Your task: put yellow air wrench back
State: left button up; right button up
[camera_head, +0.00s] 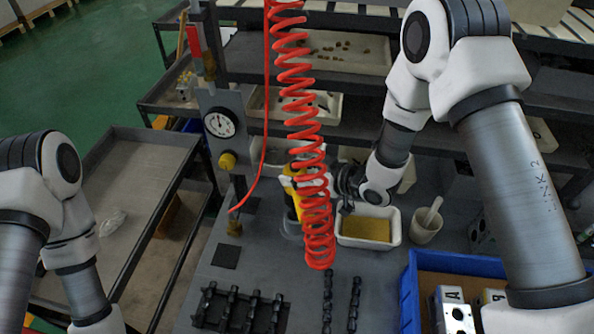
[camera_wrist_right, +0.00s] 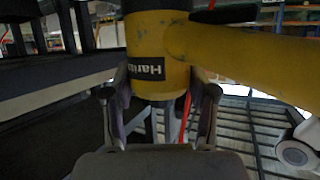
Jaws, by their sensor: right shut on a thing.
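The yellow air wrench (camera_head: 289,194) stands roughly upright behind the red coiled hose (camera_head: 303,110) in the head view, partly hidden by it. In the right wrist view the wrench's yellow body (camera_wrist_right: 160,50) with a black label fills the upper middle, between the fingers. My right gripper (camera_head: 318,184) reaches in from the right and is shut on the wrench; its fingertips are largely hidden by the hose. A grey round holder (camera_head: 291,229) shows just under the wrench; I cannot tell whether they touch. My left gripper is outside the head view; only its arm shows lower left.
A white tray with a yellow bottom (camera_head: 366,229) and a white cup (camera_head: 426,226) stand right of the wrench. A blue crate (camera_head: 408,293) with valve blocks is lower right. A black rack (camera_head: 240,310) lies in front. A gauge post (camera_head: 219,123) stands left.

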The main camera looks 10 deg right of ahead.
jog(key=shift+f+b, duration=2.55)
jog(key=shift+f, duration=0.8)
jog(key=o, duration=1.4)
jog(key=shift+o, duration=1.1)
jog(key=shift+s+f, duration=0.1)
jog(key=v, duration=1.2)
jog(key=shift+s+a, duration=0.1)
